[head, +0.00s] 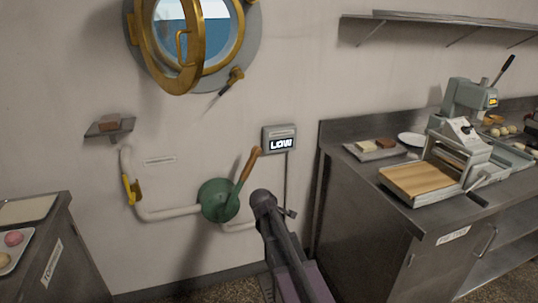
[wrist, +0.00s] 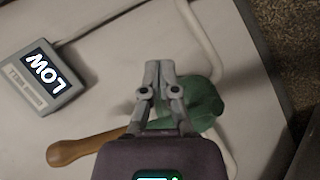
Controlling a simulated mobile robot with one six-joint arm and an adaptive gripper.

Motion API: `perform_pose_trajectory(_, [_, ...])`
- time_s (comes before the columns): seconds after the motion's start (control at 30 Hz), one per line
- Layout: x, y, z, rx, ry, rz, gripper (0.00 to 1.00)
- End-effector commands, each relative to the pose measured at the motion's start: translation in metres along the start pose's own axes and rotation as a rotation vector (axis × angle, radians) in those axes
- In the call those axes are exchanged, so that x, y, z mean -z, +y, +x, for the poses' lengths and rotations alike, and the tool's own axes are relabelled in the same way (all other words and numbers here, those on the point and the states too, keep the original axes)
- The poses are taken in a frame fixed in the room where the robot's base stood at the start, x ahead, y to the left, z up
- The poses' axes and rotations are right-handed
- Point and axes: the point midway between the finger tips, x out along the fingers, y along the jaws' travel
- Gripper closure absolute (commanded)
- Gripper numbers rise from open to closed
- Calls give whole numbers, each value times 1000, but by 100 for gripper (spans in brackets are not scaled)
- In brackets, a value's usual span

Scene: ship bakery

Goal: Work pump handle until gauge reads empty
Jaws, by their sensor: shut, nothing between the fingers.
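The green pump (head: 219,200) is on the wall between white pipes, with its brown wooden handle (head: 247,164) slanting up and right. The gauge (head: 280,138) is a grey box to the right of the handle and reads LOW. In the wrist view, my gripper (wrist: 153,66) is shut and empty. Its fingers overlap the green pump body (wrist: 205,103) in the picture. The handle (wrist: 75,149) lies to the lower left, apart from the fingertips and partly hidden behind my gripper. The gauge (wrist: 42,80) reads LOW there too.
A brass porthole (head: 190,40) hangs open above the pump. A yellow lever (head: 131,190) sits on the pipe at left. A steel counter (head: 365,195) with a slicing machine (head: 445,160) stands at right, another counter (head: 62,235) at left. Floor between them is open.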

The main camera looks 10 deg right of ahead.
Motion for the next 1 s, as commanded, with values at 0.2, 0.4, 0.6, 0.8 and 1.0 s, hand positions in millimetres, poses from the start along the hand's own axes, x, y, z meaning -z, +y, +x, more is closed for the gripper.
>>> perform_pose_trajectory(0.2, [-4,-10,21,184,65,307,100])
perform_pose_trajectory(0.4, [-2,-14,32,354,123,585,100])
perform_pose_trajectory(0.6, [3,-11,37,527,182,856,100])
perform_pose_trajectory(0.8, [8,2,37,705,245,1120,100])
perform_pose_trajectory(1.0, [11,24,33,893,314,1371,100])
